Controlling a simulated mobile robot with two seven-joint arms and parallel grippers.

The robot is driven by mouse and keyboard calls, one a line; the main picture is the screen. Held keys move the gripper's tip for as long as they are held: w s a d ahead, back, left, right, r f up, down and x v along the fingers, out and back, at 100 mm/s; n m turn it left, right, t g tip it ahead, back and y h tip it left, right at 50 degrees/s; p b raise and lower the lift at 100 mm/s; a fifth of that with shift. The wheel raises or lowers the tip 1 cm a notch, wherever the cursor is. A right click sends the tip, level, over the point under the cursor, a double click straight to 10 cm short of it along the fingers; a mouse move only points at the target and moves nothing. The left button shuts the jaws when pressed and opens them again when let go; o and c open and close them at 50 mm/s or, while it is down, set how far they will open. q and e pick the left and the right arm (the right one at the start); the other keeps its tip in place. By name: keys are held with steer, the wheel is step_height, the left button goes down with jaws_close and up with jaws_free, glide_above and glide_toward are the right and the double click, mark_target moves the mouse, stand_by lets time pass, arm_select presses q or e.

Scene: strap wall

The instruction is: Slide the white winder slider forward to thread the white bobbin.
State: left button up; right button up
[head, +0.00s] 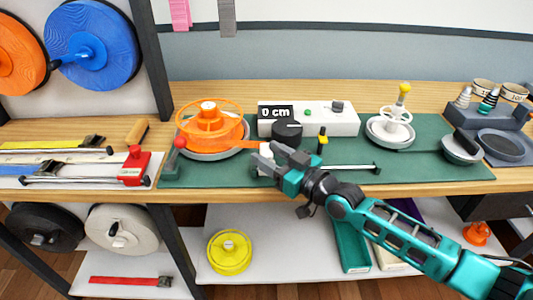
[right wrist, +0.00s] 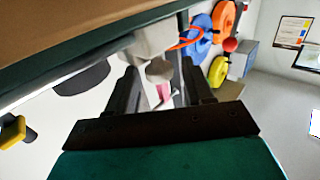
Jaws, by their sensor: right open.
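My right gripper (head: 268,158) reaches in from the right over the green mat, near its front edge. It is open. A small white block (head: 266,146), which looks like the winder slider, sits right at its fingertips. In the right wrist view a pale block (right wrist: 152,38) lies just ahead of and between the two dark fingers; I cannot tell whether they touch it. A white spoked bobbin (head: 394,131) with a yellow-topped post stands on a grey round base to the right. My left gripper is not in view.
An orange spool (head: 210,128) stands left of the gripper. Behind are a white box with a "0 cm" display (head: 276,112) and a black knob (head: 287,131). Green mat (head: 440,172) is bare at front right.

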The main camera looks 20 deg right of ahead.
steer(key=shift+w+a, duration=0.35)
steer(key=shift+w, duration=0.2)
steer(key=shift+c, duration=0.4)
steer(key=shift+r, duration=0.1)
jaws_close()
